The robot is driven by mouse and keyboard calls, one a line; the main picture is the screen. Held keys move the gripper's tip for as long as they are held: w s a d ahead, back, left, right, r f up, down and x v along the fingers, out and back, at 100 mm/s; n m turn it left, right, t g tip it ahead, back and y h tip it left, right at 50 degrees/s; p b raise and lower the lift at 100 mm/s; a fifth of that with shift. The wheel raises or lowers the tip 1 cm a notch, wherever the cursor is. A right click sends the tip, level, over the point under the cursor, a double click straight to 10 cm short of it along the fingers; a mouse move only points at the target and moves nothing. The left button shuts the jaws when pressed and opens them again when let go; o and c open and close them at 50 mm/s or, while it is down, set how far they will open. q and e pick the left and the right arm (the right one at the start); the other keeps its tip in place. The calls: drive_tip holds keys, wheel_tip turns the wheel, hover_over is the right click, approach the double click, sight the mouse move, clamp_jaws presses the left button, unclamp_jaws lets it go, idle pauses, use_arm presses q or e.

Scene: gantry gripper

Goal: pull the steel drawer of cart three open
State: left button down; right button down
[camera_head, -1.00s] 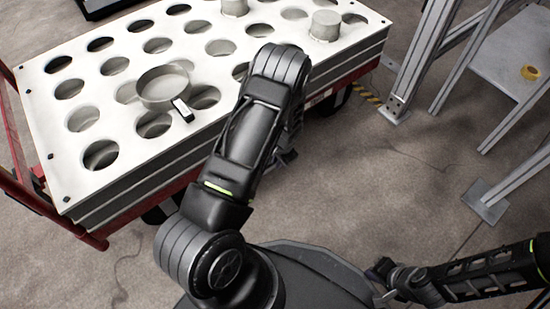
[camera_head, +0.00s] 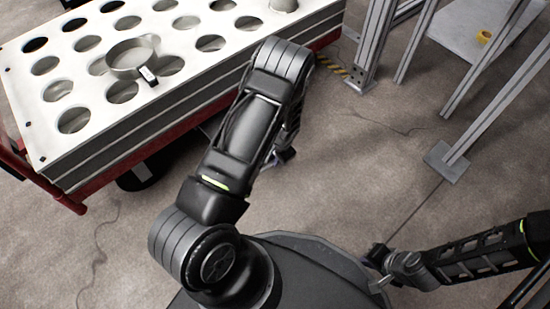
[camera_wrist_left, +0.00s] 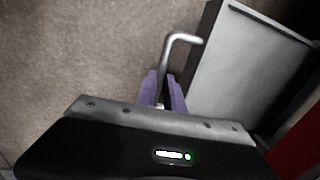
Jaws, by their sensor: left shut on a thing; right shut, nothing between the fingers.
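In the left wrist view, the steel drawer (camera_wrist_left: 245,75) is a pale grey tray with a dark rim, standing out past the cart's red frame (camera_wrist_left: 305,140). Its bent metal handle (camera_wrist_left: 180,39) runs between the purple fingers of my left gripper (camera_wrist_left: 163,86), which is shut on it. In the head view, my left gripper (camera_head: 283,157) is low beside the cart (camera_head: 130,135), and my forearm hides most of the drawer. My right gripper (camera_head: 378,262) is shut and empty, low at the right and away from the cart.
The cart's white top (camera_head: 90,68) has rows of round holes and carries a round metal ring (camera_head: 131,60) with a small tag. Metal frame posts (camera_head: 372,45) and a foot plate (camera_head: 447,161) stand at the right. The floor between is clear.

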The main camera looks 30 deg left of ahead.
use_arm(q)
drive_tip(key=c, duration=1.5)
unclamp_jaws()
drive_tip(key=shift+o, duration=0.2)
wheel_tip(320, 180, up, 8)
drive_tip(key=d+p, duration=0.1)
drive_tip(key=p, duration=0.2)
drive_tip(key=shift+s+d+f, duration=0.15)
drive_tip(key=shift+s+d, duration=0.05)
